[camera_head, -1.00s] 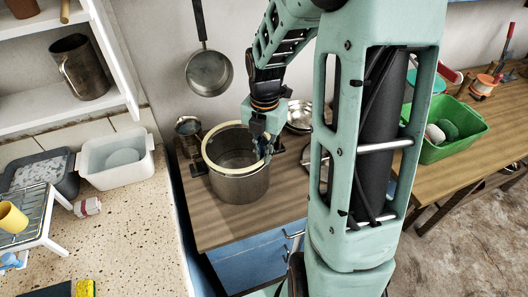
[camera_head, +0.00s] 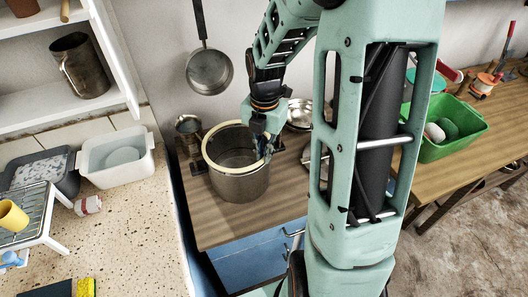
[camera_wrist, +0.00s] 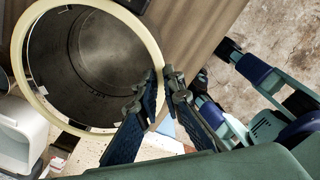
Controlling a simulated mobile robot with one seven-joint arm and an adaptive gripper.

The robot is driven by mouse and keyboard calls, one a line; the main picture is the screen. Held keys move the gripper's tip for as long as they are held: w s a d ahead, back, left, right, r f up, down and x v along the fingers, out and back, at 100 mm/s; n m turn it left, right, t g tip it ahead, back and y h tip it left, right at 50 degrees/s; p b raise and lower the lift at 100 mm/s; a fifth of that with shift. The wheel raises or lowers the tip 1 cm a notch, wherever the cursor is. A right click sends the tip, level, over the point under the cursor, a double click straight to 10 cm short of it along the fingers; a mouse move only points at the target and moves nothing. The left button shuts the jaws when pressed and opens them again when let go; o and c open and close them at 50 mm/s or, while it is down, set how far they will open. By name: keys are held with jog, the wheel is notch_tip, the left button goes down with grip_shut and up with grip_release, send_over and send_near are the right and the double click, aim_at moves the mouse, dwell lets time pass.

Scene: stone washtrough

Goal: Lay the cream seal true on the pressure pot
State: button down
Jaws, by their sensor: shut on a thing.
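The cream seal (camera_head: 206,150) is a thin ring lying around the mouth of the grey metal pressure pot (camera_head: 241,187) on the wooden worktop. The seal also shows in the wrist view (camera_wrist: 17,56), circling the dark inside of the pot (camera_wrist: 95,60). A strip of metal rim shows inside the ring at the lower left there, so it looks slightly off centre. My gripper (camera_head: 264,151) is at the right side of the pot's mouth. In the wrist view its fingers (camera_wrist: 163,78) are shut on the seal's right edge. The fingers hide that part, and contact with the rim is unclear.
A small metal pot (camera_head: 188,126) stands behind left of the pressure pot. Stacked metal dishes (camera_head: 300,114) are behind my gripper. A pan (camera_head: 209,72) hangs on the wall. A green tub (camera_head: 459,130) stands on the right bench. Worktop in front of the pot is clear.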

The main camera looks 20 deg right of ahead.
jog(key=shift+f, duration=0.15)
jog(key=shift+f, duration=0.4)
jog(key=shift+f, duration=0.1)
dwell(1.4)
jog(key=c, duration=2)
grip_release()
jog(key=shift+o, duration=0.2)
jog(key=o, duration=0.4)
jog(key=shift+o, duration=0.2)
